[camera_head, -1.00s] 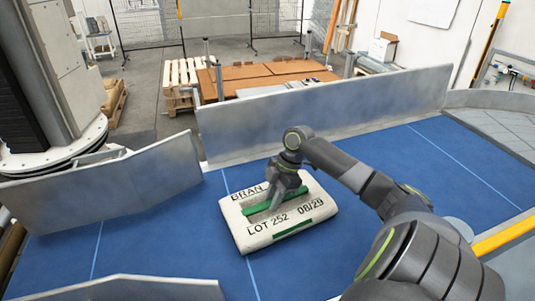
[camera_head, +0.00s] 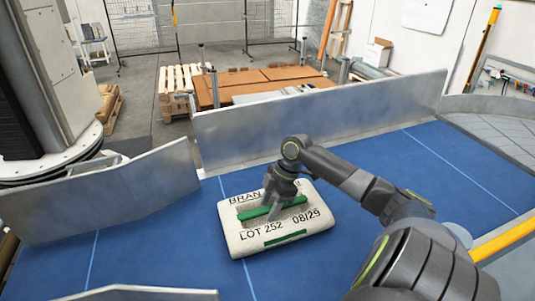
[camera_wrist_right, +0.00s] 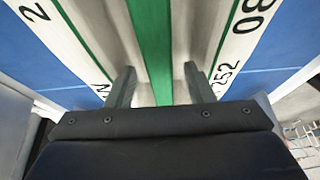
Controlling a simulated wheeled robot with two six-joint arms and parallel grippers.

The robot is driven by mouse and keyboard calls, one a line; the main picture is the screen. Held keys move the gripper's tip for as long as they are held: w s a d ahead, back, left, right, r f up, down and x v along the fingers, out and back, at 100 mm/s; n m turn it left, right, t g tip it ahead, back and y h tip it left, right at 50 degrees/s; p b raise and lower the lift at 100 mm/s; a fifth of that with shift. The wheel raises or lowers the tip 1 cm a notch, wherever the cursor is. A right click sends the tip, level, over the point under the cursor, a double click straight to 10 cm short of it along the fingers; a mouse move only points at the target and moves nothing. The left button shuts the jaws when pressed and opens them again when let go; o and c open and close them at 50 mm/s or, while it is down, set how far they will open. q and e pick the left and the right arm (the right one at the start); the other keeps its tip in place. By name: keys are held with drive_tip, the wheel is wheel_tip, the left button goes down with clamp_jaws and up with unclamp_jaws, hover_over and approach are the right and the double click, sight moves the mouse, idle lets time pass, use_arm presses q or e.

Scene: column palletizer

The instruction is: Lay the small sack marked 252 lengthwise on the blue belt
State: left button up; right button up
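The small sack (camera_head: 285,238), pale with green stripes and the print LOT 252, lies print-up on the blue belt (camera_head: 165,245). Its long side runs roughly along the belt, slightly askew. I cannot tell whether it rests fully on the surface. My right gripper (camera_head: 273,204) reaches down onto the sack's middle. In the right wrist view its two fingers (camera_wrist_right: 158,88) stand either side of the green middle stripe (camera_wrist_right: 152,45), with the sack's cloth between them; it looks shut on the sack. The fingertips are partly hidden in the cloth. My left gripper is out of view.
A grey metal guard wall (camera_head: 320,115) runs behind the belt, and another angled guard (camera_head: 110,200) stands at the left. A low guard edge (camera_head: 140,293) shows at the front. A yellow rail (camera_head: 505,240) is at the right. The belt is clear both sides of the sack.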

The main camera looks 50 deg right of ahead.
drive_tip(key=shift+r, duration=1.9)
drive_tip(key=shift+s+d+r, duration=0.1)
drive_tip(key=shift+s+r, duration=0.15)
drive_tip(key=shift+r, duration=0.8)
drive_tip(key=shift+s+d+r, duration=0.1)
drive_tip(key=shift+s+r, duration=0.1)
drive_tip(key=shift+r, duration=0.85)
drive_tip(key=shift+w+a+r, duration=0.15)
drive_tip(key=shift+r, duration=1)
